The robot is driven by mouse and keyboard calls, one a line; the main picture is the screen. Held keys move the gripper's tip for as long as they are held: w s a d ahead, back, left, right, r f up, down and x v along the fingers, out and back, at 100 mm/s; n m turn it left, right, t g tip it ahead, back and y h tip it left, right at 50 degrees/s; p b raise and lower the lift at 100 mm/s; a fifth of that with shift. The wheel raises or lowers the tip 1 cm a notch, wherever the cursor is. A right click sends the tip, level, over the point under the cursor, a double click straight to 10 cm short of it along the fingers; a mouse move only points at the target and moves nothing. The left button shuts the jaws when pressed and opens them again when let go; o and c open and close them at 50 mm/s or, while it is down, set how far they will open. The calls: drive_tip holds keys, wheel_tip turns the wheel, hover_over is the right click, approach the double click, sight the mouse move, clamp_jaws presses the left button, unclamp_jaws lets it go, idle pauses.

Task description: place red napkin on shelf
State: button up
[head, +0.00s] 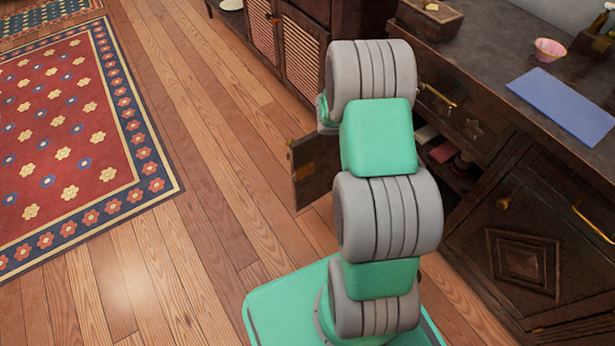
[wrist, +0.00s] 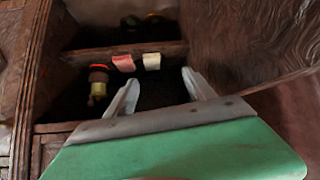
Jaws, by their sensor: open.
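A small red or pinkish folded piece (wrist: 124,63), which looks like the red napkin, lies on a shelf board (wrist: 90,55) inside the open cabinet. It also shows in the head view (head: 443,152). A cream piece (wrist: 152,61) lies just to its right in the wrist view. My gripper (wrist: 162,92) is open and empty at the cabinet opening, its two fingers apart and pointing in below the red and cream pieces, not touching them. In the head view my arm hides the gripper.
A red-topped bottle-like item (wrist: 98,82) stands left of my gripper. The open cabinet door (head: 312,170) stands out into the room. The countertop (head: 480,60) holds a blue mat (head: 562,104), a pink bowl (head: 549,50) and a wooden box (head: 430,18).

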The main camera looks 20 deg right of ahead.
drive_tip(key=a+r+n+y, duration=0.2)
drive_tip(key=a+r, duration=0.2)
drive_tip(key=a, duration=0.4)
drive_tip(key=a+r+n+y, duration=0.2)
drive_tip(key=a+r, duration=0.2)
drive_tip(key=a, duration=0.4)
drive_tip(key=s+a+r+n+y, duration=0.2)
drive_tip(key=s+a+n, duration=0.3)
drive_tip(key=s+a, duration=0.3)
drive_tip(key=s+a+r+n+y, duration=0.3)
drive_tip(key=s+a, duration=0.4)
drive_tip(key=a, duration=0.5)
drive_tip(key=shift+s+r+n+g, duration=0.3)
drive_tip(key=shift+s+r+n, duration=0.15)
drive_tip(key=shift+n, duration=0.45)
drive_tip(key=shift+w+d, duration=0.1)
drive_tip(key=shift+c, duration=0.2)
